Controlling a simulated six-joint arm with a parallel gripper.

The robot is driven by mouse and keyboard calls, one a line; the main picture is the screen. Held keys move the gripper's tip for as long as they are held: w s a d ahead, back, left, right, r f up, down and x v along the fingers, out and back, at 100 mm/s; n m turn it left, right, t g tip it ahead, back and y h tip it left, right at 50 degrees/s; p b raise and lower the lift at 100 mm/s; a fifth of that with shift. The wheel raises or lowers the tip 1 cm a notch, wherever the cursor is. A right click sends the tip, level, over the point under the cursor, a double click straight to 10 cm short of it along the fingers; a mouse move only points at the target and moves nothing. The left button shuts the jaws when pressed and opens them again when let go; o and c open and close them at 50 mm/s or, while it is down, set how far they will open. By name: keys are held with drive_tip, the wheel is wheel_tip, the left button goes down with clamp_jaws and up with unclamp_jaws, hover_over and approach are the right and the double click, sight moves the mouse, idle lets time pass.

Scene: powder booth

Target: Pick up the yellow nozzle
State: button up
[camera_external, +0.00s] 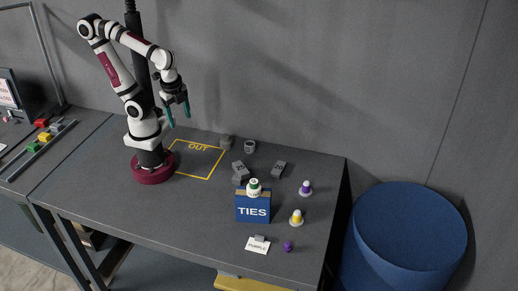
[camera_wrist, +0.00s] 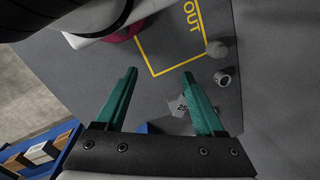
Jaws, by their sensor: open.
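The yellow nozzle (camera_external: 296,217) stands upright on a pale round base near the right side of the table, to the right of the blue TIES box. It does not show in the wrist view. My gripper (camera_external: 177,115) is open and empty, high above the table near the OUT square, well left of the nozzle. In the wrist view its two green fingers (camera_wrist: 157,88) are spread apart with nothing between them.
The blue TIES box (camera_external: 253,208) has a white-and-green bottle (camera_external: 254,187) on top. A purple nozzle (camera_external: 305,188) stands behind the yellow one. A small purple piece (camera_external: 288,246) and a PURPLE card (camera_external: 257,247) lie in front. Grey blocks (camera_external: 278,169) sit further back.

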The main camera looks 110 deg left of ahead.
drive_tip(key=w+d+f+n+g+h, duration=0.2)
drive_tip(key=w+d+n+h, duration=0.25)
drive_tip(key=d+n, duration=0.2)
drive_tip(key=n+t+h, duration=0.7)
drive_tip(key=n+t, duration=0.4)
drive_tip(key=n, duration=1.5)
hover_over(297, 217)
drive_tip(key=s+a, duration=1.2)
wheel_tip(297, 217, down, 13)
drive_tip(key=shift+t, duration=0.3)
drive_tip(key=x, duration=1.6)
drive_tip(key=shift+w+a+f, duration=0.1)
drive_tip(key=shift+w+a, duration=0.15)
drive_tip(key=shift+a, duration=0.15)
clamp_jaws()
